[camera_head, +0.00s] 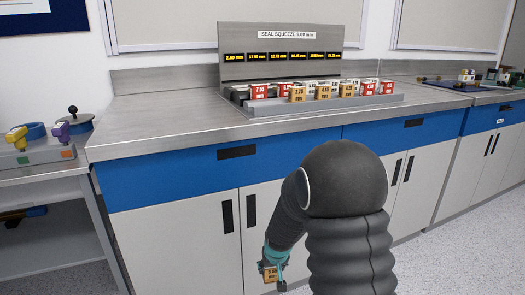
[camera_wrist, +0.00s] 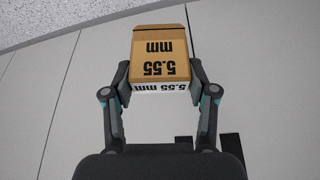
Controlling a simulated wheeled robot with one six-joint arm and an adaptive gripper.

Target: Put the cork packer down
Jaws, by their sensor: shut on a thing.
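My gripper (camera_wrist: 160,82) is shut on a cork-brown block, the cork packer (camera_wrist: 160,48), marked 5.55 mm in the wrist view. One finger is on each side of it, and a white face with the same label shows below the brown one. In the head view my gripper (camera_head: 276,277) hangs low in front of the cabinet doors, with the cork packer (camera_head: 269,273) in it, below the counter top. My arm hides part of the cabinet front.
The steel counter (camera_head: 170,119) carries a sign panel (camera_head: 300,35) reading SEAL SQUEEZE 9.00 mm over several numeric displays. Before it, a grey rack (camera_head: 330,102) holds several red-and-white and cork-brown blocks. The counter's left part is clear. A side bench (camera_head: 60,166) with coloured valves stands left.

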